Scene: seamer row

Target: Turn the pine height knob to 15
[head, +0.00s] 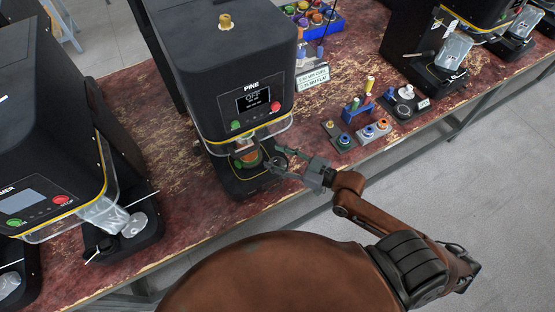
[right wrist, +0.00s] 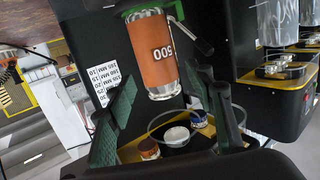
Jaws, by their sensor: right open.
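The pine seamer (head: 222,75) is a black machine with a yellow trim line, a PINE screen reading OFF, and green and red buttons. A brass knob (head: 225,21) stands on its top; I cannot tell whether it is the height knob, and its setting is unreadable. My right gripper (head: 272,161) is open at the seamer's front, beside its lower opening. In the right wrist view its fingers (right wrist: 168,118) stand apart, with nothing gripped. Beyond them are an orange can marked 500 (right wrist: 153,52), a clear ring, and small white, blue and orange round parts. My left gripper is out of view.
Another seamer (head: 50,150) stands at the left and more black machines (head: 450,45) at the right. Coloured tools and small trays (head: 358,130) lie right of the pine seamer, near a white label (head: 312,77). A blue bin (head: 318,22) is behind. Red table (head: 180,165) shows between machines.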

